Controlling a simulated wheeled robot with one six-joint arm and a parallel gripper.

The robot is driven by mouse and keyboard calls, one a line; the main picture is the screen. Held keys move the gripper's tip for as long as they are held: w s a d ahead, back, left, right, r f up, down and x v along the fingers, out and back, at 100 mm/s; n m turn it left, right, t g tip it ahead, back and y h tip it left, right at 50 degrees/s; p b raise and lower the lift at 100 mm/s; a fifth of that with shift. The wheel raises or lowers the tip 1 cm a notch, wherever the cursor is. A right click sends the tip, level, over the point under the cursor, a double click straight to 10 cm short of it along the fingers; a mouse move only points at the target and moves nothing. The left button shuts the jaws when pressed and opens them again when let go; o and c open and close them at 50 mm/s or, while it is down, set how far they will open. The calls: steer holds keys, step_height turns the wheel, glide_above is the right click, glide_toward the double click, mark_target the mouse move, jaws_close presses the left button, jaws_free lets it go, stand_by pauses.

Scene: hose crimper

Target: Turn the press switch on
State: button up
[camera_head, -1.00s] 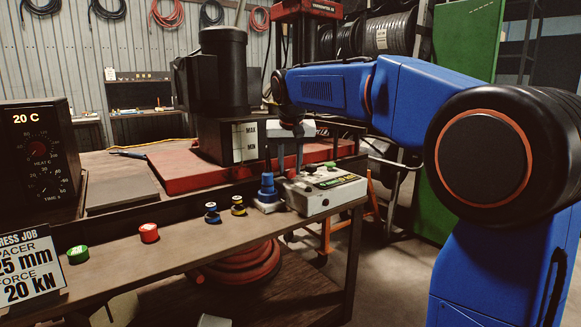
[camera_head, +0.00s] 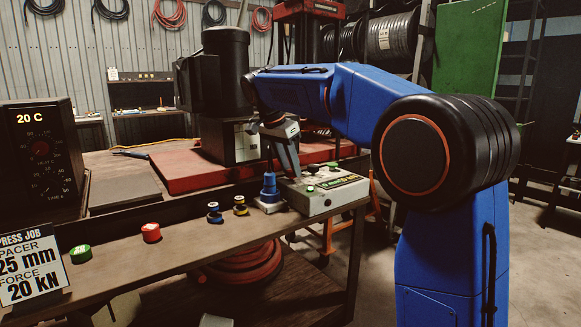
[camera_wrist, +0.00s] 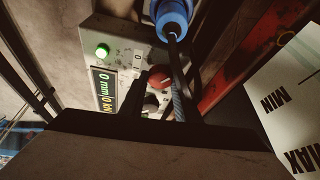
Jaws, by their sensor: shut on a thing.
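The control box (camera_head: 325,195) stands at the right end of the bench's front shelf. In the wrist view its face (camera_wrist: 120,50) carries a lit green lamp (camera_wrist: 102,50), a display reading 0 mm and 0 kN, and a red knob (camera_wrist: 160,78). My gripper (camera_head: 290,172) points down at the box's left rear part, its fingers closed. In the wrist view its dark fingers reach the box face beside the red knob. I take the held thing to be the press switch, but it is mostly hidden, and I cannot tell its setting.
The press's red base (camera_head: 185,178) lies behind.

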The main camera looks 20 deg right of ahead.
steer(key=shift+m, duration=0.6)
steer(key=shift+g, duration=0.3)
steer(key=o, duration=1)
steer(key=v, duration=1.7)
steer(key=shift+a+r, duration=0.1)
steer(key=shift+a, duration=0.2)
